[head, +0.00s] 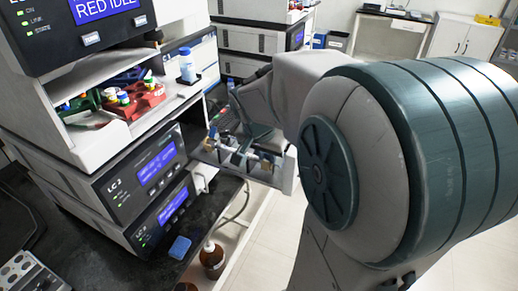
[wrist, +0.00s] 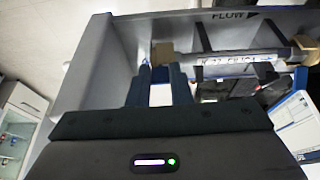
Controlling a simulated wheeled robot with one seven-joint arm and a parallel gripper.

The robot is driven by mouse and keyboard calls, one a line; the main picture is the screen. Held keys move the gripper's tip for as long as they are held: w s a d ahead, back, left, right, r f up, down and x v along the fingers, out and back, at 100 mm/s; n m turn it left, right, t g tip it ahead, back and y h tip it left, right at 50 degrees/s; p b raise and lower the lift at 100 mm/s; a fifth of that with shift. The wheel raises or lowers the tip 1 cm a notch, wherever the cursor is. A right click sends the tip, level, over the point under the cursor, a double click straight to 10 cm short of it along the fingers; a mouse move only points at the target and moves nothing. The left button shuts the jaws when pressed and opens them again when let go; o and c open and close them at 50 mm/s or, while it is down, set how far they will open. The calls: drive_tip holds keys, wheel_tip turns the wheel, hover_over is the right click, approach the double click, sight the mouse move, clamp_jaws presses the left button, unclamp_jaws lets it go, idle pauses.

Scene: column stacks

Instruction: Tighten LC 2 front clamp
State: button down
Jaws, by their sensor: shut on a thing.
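The column holder (wrist: 90,75) is an open grey tray with a FLOW arrow on its wall, and it also shows beside the LC stack in the head view (head: 284,176). A slim metal column (wrist: 235,64) with a printed label lies in it, held by dark clips. The front clamp (wrist: 161,66), a tan brass-coloured block, sits at the column's end between my fingertips. My gripper (wrist: 162,75) is shut on it with two blue-grey fingers. The fingers hide part of the clamp. In the head view my arm covers much of the area around the holder.
A second tan fitting (wrist: 305,43) sits at the column's other end. The LC module (head: 145,172) with a blue display stands left of the holder. Above it are coloured racks of vials (head: 140,97). A brown bottle (head: 212,260) stands low in front. Open floor lies right.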

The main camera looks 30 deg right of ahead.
drive_tip(key=shift+d+r+p, duration=0.15)
drive_tip(key=shift+r+p, duration=0.05)
drive_tip(key=shift+p, duration=0.2)
drive_tip(key=shift+w+d+r+g+y+p, duration=0.25)
drive_tip(key=shift+g+y+p, duration=0.35)
drive_tip(key=shift+p, duration=0.6)
drive_tip(key=shift+w+d+r+g+y+p, duration=0.1)
drive_tip(key=shift+w+d+g+y+p, duration=0.15)
drive_tip(key=shift+y+p, duration=0.6)
drive_tip(key=shift+w+d+f+g+y+p, duration=0.25)
drive_tip(key=shift+d+g+y+p, duration=0.15)
drive_tip(key=shift+g+y+p, duration=0.5)
drive_tip(key=shift+w+d+f+g+y+p, duration=0.1)
drive_tip(key=shift+w+d+g+y+p, duration=0.25)
drive_tip(key=shift+p, duration=0.85)
drive_tip(key=shift+s+f, duration=0.1)
drive_tip(key=c, duration=1.3)
unclamp_jaws()
drive_tip(key=shift+d, duration=0.1)
